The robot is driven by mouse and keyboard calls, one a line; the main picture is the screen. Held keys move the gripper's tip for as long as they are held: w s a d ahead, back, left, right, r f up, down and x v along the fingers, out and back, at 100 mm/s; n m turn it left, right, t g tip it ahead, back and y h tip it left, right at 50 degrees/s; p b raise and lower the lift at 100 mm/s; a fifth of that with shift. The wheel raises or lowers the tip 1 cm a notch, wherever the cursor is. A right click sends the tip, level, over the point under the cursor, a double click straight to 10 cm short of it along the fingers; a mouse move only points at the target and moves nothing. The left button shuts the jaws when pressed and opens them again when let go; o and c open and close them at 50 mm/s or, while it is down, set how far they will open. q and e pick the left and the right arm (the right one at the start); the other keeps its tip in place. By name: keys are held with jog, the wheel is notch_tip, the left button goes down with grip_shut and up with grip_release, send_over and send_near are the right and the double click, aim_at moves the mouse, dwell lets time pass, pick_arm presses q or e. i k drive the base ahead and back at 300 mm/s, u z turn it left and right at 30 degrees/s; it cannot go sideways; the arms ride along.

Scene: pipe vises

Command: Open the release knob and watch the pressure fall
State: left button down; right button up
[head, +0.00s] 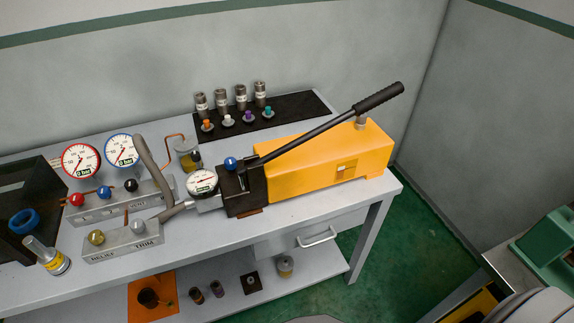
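A yellow hand pump (330,166) with a long black lever (330,125) raised to the upper right sits on the bench. A blue knob (231,163) stands on the black block at the pump's left end; I see no label telling whether it is the release knob. A white-faced gauge (202,183) is fitted beside this block, and its needle is too small to read. A red-rimmed gauge (81,161) and a blue-rimmed gauge (122,150) stand at the left, both with displays that look like 0 bar. Neither gripper shows in the head view.
A grey block (122,205) carries red, blue and black knobs; a front block (125,240) carries brass and silver knobs. A grey hose (150,165) arches behind. Metal cylinders and coloured plugs stand on a black mat (300,107). The bench front (300,205) is clear near the pump.

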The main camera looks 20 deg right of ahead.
aim_at(231, 163)
jog(key=z, duration=0.15)
jog(key=k, duration=0.4)
jog(key=u, duration=1)
jog(key=i, duration=0.7)
jog(key=u, duration=0.1)
